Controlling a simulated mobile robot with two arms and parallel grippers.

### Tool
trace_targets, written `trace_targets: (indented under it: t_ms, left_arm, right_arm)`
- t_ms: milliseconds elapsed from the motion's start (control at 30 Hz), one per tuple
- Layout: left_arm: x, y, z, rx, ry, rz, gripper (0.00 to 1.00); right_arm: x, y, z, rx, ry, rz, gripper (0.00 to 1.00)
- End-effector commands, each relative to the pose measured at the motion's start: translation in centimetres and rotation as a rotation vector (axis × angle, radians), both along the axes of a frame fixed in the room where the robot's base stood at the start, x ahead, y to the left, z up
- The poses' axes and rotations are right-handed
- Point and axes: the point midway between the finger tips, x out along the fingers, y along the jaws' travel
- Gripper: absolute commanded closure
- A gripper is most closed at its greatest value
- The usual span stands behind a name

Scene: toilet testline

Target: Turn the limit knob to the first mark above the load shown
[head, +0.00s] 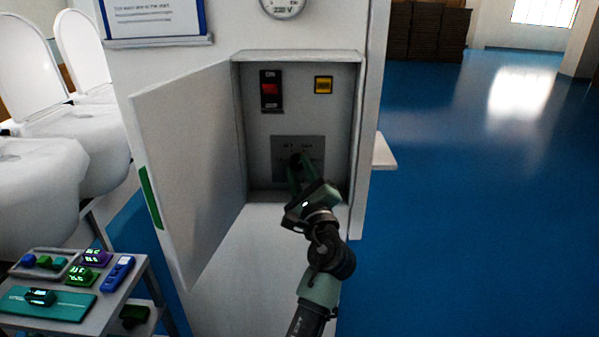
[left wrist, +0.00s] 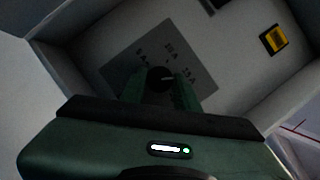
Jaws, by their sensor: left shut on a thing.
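The limit knob (left wrist: 160,79) is a small dark round knob on a grey plate inside the open wall cabinet. In the left wrist view its light pointer line aims to the picture's right, roughly toward the 25 A label. A 20 A label also shows on the plate (left wrist: 128,59); the other labels are hard to read. My left gripper (head: 299,172) reaches into the cabinet, its green fingers shut on the knob from both sides. The fingers hide part of the plate. My right gripper is in neither view.
The cabinet (head: 352,120) holds a red rocker switch (head: 269,89) and a yellow button (head: 323,85) above the plate. Its door (head: 190,165) stands open to the left. A round gauge (head: 283,4) hangs above. A cart (head: 110,306) with small devices stands lower left.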

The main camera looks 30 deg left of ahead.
Motion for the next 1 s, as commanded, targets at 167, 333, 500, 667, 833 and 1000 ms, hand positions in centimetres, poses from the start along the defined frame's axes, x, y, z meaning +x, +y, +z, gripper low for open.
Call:
trace_targets:
  t_ms: [167, 333, 500, 667, 833, 1000]
  left_arm:
    - [-0.02, 0.03, -0.12, -0.006, -0.001, 0.002, 1.00]
    - [-0.01, 0.02, -0.13, -0.006, 0.000, 0.002, 1.00]
    - [-0.01, 0.02, -0.12, -0.005, 0.000, 0.001, 0.48]
    - [-0.01, 0.00, -0.07, -0.004, -0.001, 0.001, 0.48]
    - [0.01, 0.04, -0.06, -0.004, -0.001, 0.000, 0.48]
    - [0.13, 0.40, -0.27, -0.002, -0.001, -0.001, 0.48]
  right_arm:
    - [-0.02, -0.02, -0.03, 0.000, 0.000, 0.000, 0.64]
    - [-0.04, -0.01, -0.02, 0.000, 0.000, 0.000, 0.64]
    - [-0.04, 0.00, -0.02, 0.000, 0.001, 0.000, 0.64]
    - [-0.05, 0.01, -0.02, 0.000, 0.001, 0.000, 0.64]
    - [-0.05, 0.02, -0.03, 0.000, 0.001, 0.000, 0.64]
    - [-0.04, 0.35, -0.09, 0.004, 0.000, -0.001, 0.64]
